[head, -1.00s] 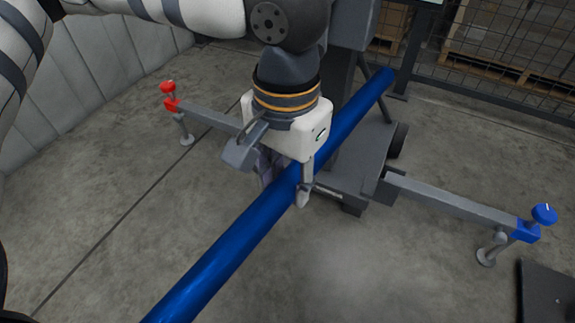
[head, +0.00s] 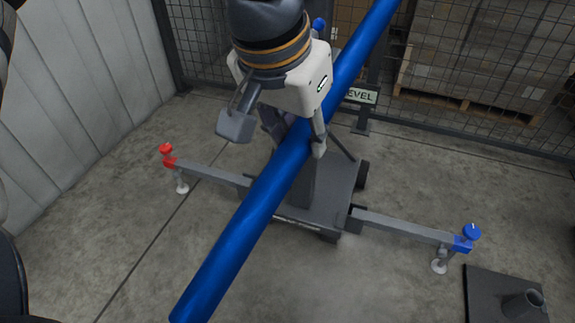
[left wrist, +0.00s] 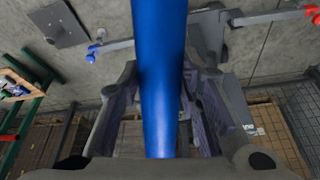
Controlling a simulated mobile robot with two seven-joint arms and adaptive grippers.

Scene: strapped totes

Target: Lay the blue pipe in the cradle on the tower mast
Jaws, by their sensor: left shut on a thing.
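A long blue pipe (head: 240,232) runs slantwise across the head view, from bottom left to top right. My left gripper (head: 302,145) is shut on it near its middle and holds it up in front of the tower. The left wrist view also shows the pipe (left wrist: 160,60) between the fingers. The tower's wheeled grey base (head: 335,190) stands on the floor behind and below the pipe. Its mast is mostly hidden by the pipe and gripper, and I cannot make out the cradle. My right gripper is not in view.
Outrigger arms spread from the tower base, one with a red knob (head: 166,150), one with a blue knob (head: 471,232). A dark plate with a short tube (head: 522,302) lies at bottom right. A mesh fence (head: 505,100) and pallets stand behind; a pale panelled wall (head: 80,110) is at left.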

